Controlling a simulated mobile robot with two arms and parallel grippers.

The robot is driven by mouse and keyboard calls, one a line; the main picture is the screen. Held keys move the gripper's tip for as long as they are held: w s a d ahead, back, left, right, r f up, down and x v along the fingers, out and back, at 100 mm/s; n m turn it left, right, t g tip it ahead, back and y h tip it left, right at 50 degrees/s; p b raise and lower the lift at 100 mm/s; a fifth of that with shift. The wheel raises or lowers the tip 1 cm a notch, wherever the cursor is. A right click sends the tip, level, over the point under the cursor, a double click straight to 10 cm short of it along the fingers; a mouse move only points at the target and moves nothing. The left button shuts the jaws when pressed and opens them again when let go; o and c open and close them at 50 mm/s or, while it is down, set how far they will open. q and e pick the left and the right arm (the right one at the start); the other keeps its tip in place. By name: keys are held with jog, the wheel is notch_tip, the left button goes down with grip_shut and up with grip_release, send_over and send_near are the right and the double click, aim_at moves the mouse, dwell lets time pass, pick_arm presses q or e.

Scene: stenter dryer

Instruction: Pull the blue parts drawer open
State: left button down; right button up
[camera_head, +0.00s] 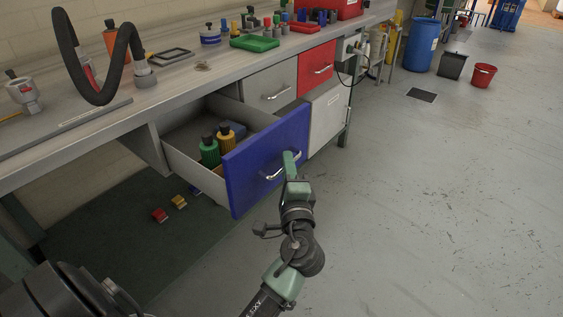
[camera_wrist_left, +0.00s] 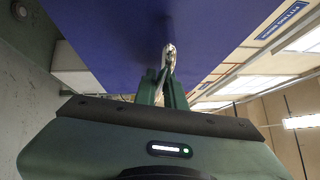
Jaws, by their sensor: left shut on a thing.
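The blue parts drawer (camera_head: 262,158) stands pulled well out from under the workbench, its inside showing. Inside it are a green bottle (camera_head: 209,152), a yellow bottle (camera_head: 226,139) and a blue item (camera_head: 238,130). My left gripper (camera_head: 288,163) is at the drawer's front and shut on its metal handle (camera_head: 271,174). In the left wrist view the fingers (camera_wrist_left: 163,85) close around the handle (camera_wrist_left: 169,55) against the blue front (camera_wrist_left: 120,40). My right gripper is not in view.
The workbench (camera_head: 180,85) carries a black hose (camera_head: 100,90), a green tray (camera_head: 254,43) and several bottles. A red drawer (camera_head: 317,69) and a grey drawer (camera_head: 270,88) are shut. Small red and yellow blocks (camera_head: 160,215) lie on the dark floor mat.

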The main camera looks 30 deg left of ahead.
pick_arm(q)
jog(key=shift+d+f, duration=0.1)
jog(key=c, duration=1.8)
grip_release()
jog(key=shift+o, duration=0.2)
jog(key=r+v, duration=0.1)
jog(key=v, duration=0.6)
jog(key=shift+s+d+f, duration=0.2)
jog(key=shift+s+f, duration=0.2)
jog(key=shift+f, duration=0.15)
